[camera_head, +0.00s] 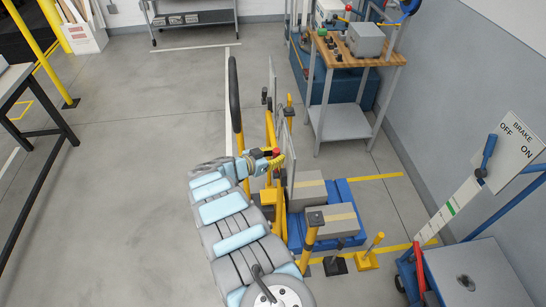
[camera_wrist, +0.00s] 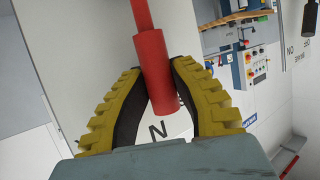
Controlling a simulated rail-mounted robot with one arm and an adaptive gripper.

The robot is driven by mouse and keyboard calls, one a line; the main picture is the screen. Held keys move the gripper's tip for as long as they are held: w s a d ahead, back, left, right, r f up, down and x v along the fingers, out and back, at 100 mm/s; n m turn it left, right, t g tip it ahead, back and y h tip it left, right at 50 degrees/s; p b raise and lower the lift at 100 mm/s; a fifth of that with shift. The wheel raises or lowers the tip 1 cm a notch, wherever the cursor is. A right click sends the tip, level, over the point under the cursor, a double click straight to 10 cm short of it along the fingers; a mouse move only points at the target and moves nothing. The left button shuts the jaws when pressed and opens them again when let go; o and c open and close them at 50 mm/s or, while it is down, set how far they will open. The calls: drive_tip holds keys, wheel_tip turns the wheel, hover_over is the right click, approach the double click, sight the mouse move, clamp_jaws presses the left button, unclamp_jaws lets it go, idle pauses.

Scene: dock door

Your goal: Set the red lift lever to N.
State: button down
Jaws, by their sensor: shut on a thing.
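The red lift lever (camera_wrist: 158,85) is in the wrist view, a thin red rod with a thicker red cylindrical grip. My gripper (camera_wrist: 158,72) has yellow ribbed fingers with dark inner pads, shut on that grip from both sides. A letter N (camera_wrist: 157,130) shows on a pale plate behind the lower end of the grip, between the fingers. Other marks on this plate are hidden by the fingers and palm. In the head view my gripper (camera_head: 273,160) is at the end of my arm, with a small red part at it; the lever's tilt cannot be told there.
A brake plate (camera_head: 514,143) marked OFF and ON, with a blue lever (camera_head: 487,155), stands at the right. Boxes (camera_head: 326,224) lie on a blue base (camera_head: 349,201) beside my arm. A wooden-topped bench (camera_head: 348,55) stands behind.

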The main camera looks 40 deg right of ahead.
drive_tip(key=c, duration=0.8)
unclamp_jaws()
drive_tip(key=shift+f, duration=0.1)
drive_tip(key=shift+c, duration=0.2)
drive_tip(key=shift+a, duration=0.1)
drive_tip(key=v, duration=1.2)
